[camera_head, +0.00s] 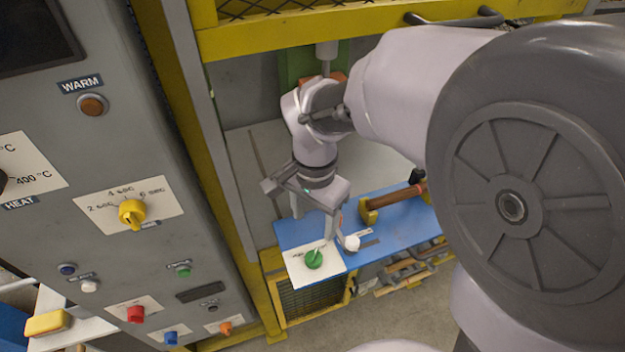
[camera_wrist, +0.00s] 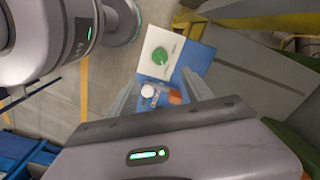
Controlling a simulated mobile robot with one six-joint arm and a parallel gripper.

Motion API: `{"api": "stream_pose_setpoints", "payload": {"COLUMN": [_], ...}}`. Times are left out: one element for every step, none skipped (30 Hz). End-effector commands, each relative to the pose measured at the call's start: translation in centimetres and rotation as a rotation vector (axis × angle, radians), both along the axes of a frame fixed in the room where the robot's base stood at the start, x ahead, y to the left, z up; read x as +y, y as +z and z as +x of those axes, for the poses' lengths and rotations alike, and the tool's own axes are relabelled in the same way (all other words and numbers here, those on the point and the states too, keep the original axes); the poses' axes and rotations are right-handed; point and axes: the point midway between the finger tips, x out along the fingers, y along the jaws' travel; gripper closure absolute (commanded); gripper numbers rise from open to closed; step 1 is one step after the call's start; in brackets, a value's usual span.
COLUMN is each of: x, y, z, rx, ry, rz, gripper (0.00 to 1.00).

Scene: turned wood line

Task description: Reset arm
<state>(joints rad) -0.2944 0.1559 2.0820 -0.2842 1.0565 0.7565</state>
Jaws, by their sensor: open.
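My gripper (camera_head: 316,226) hangs from my arm above the left part of a blue board, its fingers pointing down and apart. In the wrist view my gripper (camera_wrist: 160,92) shows two spread grey fingers with nothing held between them. Below it are a green round knob (camera_head: 313,259) on a white plate (camera_head: 299,273) and a small white round knob (camera_head: 352,243). The green knob (camera_wrist: 165,55) and the white knob (camera_wrist: 147,91) also show in the wrist view. I cannot tell the exact gap between fingertips and board.
A grey control panel (camera_head: 70,230) with several knobs and buttons stands left. Yellow frame posts (camera_head: 180,120) and a top beam (camera_head: 290,36) border the workspace.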

Motion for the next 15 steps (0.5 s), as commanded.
{"api": "stream_pose_setpoints", "payload": {"x": [0.0,0.0,0.0,0.0,0.0,0.0,0.0,0.0,0.0,0.0,0.0,0.0,0.0,0.0,0.0], "y": [1.3,1.7,2.1,2.3,2.5,2.6,2.7,2.7,2.7,2.7,2.6,2.6,2.6,2.6,2.6], "z": [0.1,0.0,0.0,0.0,0.0,0.0,0.0,0.0,0.0,0.0,0.0,0.0,0.0,0.0,0.0], "rx": [-0.002,-0.002,-0.002,-0.001,-0.001,0.000,0.000,0.000,0.000,0.000,0.000,0.000,0.000,0.000,0.000], "ry": [0.000,0.001,0.001,0.000,0.000,0.000,0.000,0.000,0.000,0.000,0.000,0.000,0.000,0.000,0.000], "rz": [0.001,0.001,0.001,0.001,0.001,0.000,0.000,0.000,0.000,0.000,0.000,0.000,0.000,0.000,0.000], "gripper": [0.41,0.41,0.41,0.41,0.41,0.41,0.41,0.41,0.41,0.41,0.41,0.41,0.41,0.41,0.41]}}
